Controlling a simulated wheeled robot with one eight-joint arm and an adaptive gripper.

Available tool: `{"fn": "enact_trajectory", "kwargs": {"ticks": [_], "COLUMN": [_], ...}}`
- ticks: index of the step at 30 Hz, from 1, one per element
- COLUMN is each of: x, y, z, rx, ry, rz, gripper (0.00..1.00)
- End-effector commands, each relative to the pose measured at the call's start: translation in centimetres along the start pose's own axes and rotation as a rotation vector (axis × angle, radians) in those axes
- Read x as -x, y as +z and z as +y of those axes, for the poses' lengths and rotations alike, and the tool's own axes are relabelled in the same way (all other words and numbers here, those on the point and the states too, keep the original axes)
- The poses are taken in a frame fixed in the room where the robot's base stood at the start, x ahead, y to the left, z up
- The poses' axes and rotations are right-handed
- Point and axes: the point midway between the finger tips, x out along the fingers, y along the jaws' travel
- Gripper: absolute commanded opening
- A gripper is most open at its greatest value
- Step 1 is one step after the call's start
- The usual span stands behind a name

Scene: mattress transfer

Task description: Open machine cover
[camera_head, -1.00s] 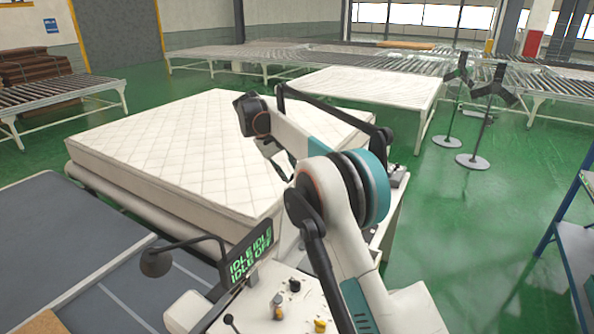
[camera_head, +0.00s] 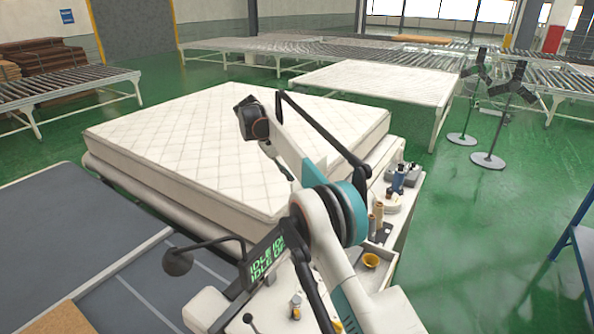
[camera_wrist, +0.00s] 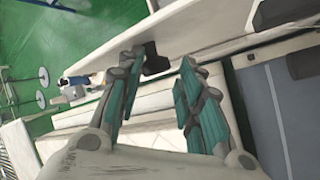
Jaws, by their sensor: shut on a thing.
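My gripper (camera_head: 277,160) is over the near part of the mattress in the head view. In the wrist view its teal-padded fingers (camera_wrist: 160,75) stand on either side of a gap, with a dark handle-like block (camera_wrist: 155,62) at their tips. The fingers are shut on this block, though the exact contact is hard to see. The block sits at the edge of a long white panel (camera_wrist: 185,25), which may be the machine cover. The machine's white body (camera_head: 398,235) stands to the right of the mattress, partly behind my arm.
A quilted white mattress (camera_head: 190,150) lies beside the machine. A lamp (camera_head: 178,262) and a green-lettered display (camera_head: 265,262) are in front. Green floor on the right is mostly clear, with two stands (camera_head: 488,160).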

Motion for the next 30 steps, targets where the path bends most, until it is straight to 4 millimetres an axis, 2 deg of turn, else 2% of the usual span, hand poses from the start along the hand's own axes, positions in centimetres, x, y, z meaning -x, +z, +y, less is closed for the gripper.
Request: {"fn": "enact_trajectory", "kwargs": {"ticks": [1, 5, 6, 7, 30], "x": [-0.98, -0.99, -1.0, -1.01, -1.03], "y": [-0.38, -0.38, -0.38, -0.39, -0.41], "z": [-1.42, -1.39, -1.38, -1.36, -0.8], "rx": [0.007, 0.006, 0.006, 0.006, 0.002], "ry": [-0.023, -0.023, -0.023, -0.022, -0.023], "rz": [-0.001, -0.001, -0.001, -0.001, 0.003], "gripper": [0.0, 0.0, 0.38, 0.44, 0.45]}}
